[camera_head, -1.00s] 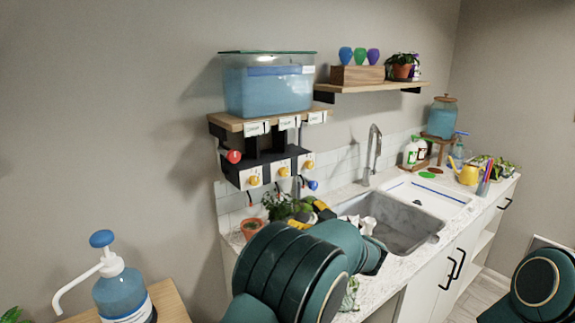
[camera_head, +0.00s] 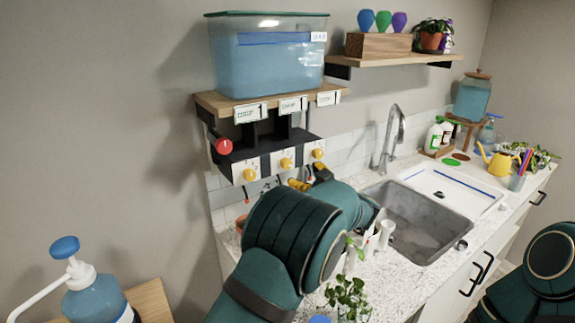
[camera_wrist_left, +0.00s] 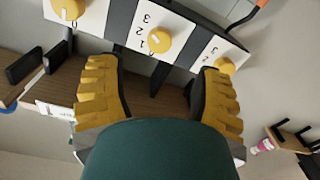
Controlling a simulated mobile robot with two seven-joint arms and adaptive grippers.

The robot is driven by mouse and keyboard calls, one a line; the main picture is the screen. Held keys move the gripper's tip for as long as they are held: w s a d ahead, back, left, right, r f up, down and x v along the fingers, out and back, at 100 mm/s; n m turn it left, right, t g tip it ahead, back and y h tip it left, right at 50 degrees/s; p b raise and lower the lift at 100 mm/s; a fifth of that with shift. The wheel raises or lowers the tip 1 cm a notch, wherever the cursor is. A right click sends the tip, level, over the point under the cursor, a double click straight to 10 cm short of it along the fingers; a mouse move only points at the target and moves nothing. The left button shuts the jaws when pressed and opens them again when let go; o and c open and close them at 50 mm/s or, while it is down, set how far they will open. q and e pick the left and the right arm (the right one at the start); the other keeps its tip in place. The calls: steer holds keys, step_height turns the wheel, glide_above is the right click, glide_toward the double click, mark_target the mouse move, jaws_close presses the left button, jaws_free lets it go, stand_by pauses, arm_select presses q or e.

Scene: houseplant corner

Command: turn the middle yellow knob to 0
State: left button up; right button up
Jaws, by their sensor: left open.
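The middle yellow knob (camera_head: 286,163) sits on a white plate on the black-and-white panel under the tank shelf. In the left wrist view the same middle knob (camera_wrist_left: 159,40) is just beyond the fingertips, centred between them and apart from both. Digits 3, 2 and 1 show beside it, upside down; its exact setting is too small to tell. My left gripper (camera_wrist_left: 157,72) is open and empty, its yellow-padded fingers on either side. In the head view the left gripper (camera_head: 311,178) is below the panel, partly hidden by my arm. My right gripper is out of view.
Yellow knobs flank it at left (camera_head: 249,175) and right (camera_head: 318,153). A red knob (camera_head: 224,146) is on the panel's left end. A blue-filled tank (camera_head: 268,60) stands on the shelf above. Plants and a sink (camera_head: 420,225) are on the counter.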

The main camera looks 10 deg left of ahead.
mark_target(288, 165)
arm_select(q)
steer(key=x, duration=0.8)
steer(key=shift+w+a, duration=0.25)
steer(key=shift+w, duration=0.05)
jaws_close()
